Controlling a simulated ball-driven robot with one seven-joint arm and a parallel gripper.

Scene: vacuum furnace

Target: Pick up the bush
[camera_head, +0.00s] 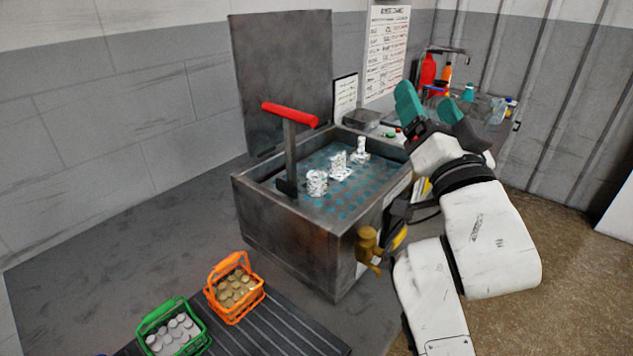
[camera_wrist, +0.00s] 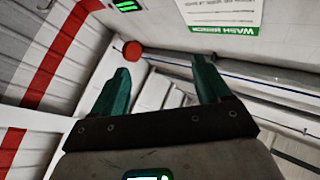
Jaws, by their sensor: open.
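Three small shiny metal parts stand on the blue perforated bed of a grey metal tank (camera_head: 285,240) in the head view. The nearest is a squat, ring-like part (camera_head: 317,183), perhaps the bush. Behind it is a stepped part (camera_head: 339,166), and farthest back a taller, slim part (camera_head: 361,149). I cannot tell for certain which one is the bush. My gripper (camera_head: 428,98) is raised at the right of the tank, clear of all the parts. Its teal fingers are apart and empty, and they also show in the wrist view (camera_wrist: 160,66), facing the wall and ceiling.
A red-topped upright handle (camera_head: 290,114) rises at the tank's left side. A brass valve (camera_head: 368,243) juts from its front right. Bottles (camera_head: 428,72) stand at the back right.

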